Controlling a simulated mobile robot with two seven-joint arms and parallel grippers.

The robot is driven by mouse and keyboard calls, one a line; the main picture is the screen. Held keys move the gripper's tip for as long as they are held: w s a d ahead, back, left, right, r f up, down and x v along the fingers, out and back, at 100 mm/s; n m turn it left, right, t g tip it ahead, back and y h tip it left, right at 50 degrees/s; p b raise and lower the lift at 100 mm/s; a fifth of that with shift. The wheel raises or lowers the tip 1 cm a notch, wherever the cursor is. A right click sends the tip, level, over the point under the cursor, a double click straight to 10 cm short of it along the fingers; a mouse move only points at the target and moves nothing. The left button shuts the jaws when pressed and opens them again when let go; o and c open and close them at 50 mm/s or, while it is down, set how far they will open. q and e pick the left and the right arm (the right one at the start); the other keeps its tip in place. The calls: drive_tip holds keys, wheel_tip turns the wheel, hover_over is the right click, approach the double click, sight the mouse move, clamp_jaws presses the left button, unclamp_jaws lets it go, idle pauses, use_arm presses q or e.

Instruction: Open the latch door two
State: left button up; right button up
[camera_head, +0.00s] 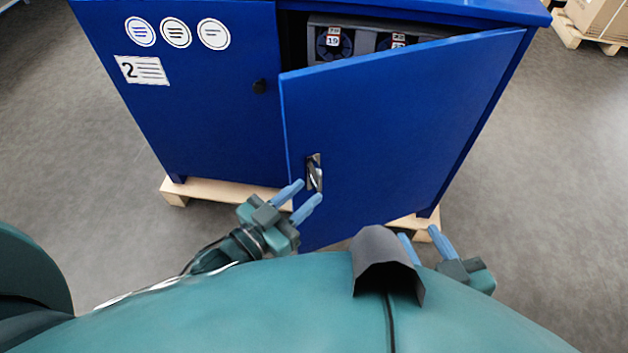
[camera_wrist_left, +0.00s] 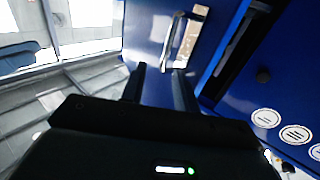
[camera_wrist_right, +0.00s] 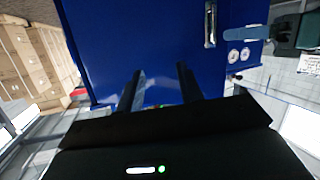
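The blue cabinet's right door (camera_head: 390,120) stands partly open, swung out toward me. Its metal latch (camera_head: 314,173) is near the door's free edge; it also shows in the left wrist view (camera_wrist_left: 184,38) and the right wrist view (camera_wrist_right: 210,24). The left door (camera_head: 190,110) is shut and bears a "2" label (camera_head: 142,70). My left gripper (camera_head: 305,197) is open and empty, just below and in front of the latch, apart from it. My right gripper (camera_head: 420,238) is open and empty, low in front of the right door, partly hidden by my body.
Inside the cabinet, units with numbered tags (camera_head: 334,42) show through the gap. The cabinet stands on a wooden pallet (camera_head: 222,193). Boxes on a pallet (camera_head: 598,18) stand at the far right. The grey floor on both sides is clear.

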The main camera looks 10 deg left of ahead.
use_arm(q)
drive_tip(key=v, duration=0.2)
drive_tip(key=shift+s+a, duration=0.2)
drive_tip(key=shift+s, duration=0.15)
